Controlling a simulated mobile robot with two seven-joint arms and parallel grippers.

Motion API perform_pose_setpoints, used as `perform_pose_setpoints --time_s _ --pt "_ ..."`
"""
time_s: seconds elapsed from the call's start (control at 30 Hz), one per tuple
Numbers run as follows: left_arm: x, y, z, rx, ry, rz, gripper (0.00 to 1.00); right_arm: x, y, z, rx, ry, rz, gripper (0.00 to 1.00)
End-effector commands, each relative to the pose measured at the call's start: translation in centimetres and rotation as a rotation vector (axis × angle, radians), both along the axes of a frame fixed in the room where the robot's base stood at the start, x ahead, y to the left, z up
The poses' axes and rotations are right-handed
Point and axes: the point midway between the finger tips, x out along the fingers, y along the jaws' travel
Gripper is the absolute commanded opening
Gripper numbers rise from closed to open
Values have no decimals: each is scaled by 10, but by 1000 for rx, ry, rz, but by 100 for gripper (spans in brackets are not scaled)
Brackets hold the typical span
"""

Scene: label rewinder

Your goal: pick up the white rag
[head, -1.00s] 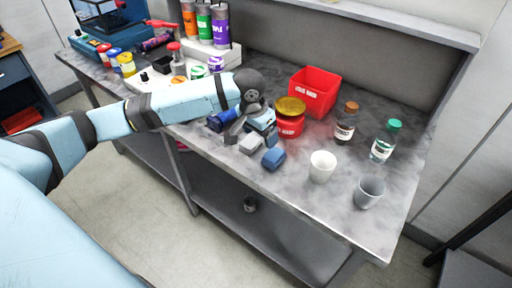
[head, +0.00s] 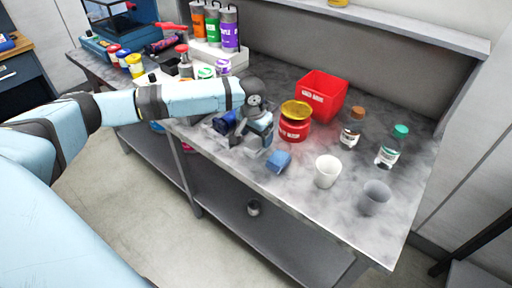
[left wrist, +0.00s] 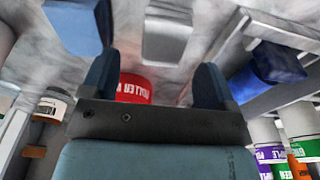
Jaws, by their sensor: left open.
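The white rag (left wrist: 166,38) shows as a pale folded block in the left wrist view, ahead of the gap between my fingers. In the head view my left gripper hides most or all of it. My left gripper (head: 256,147) is over the bench's front part, pointing down; it also shows in the left wrist view (left wrist: 157,72), its two dark fingers apart with nothing held between them. A blue rag (head: 278,161) lies just right of the gripper in the head view; it also shows in the left wrist view (left wrist: 76,26). My right gripper is out of view.
A red tub with a yellow lid (head: 295,122) stands close behind the gripper. A blue cylinder (head: 225,122) lies to its left. The bench's front edge is close.

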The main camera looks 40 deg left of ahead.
Motion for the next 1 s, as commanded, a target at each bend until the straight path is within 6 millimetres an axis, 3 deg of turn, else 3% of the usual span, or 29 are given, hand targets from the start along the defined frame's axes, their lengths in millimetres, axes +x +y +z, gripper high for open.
perform_pose_setpoints --time_s 0.3,0.57,0.67,0.8,1.0 --pt "5 3 -43 0 2 -1 81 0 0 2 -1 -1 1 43" --pt "5 3 -46 0 1 -1 81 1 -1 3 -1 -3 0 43" --pt "5 3 -46 1 1 -1 62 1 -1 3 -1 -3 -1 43" --pt "5 3 -46 1 1 -1 30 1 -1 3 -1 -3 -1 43" --pt "5 3 -46 1 1 -1 28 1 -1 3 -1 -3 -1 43"
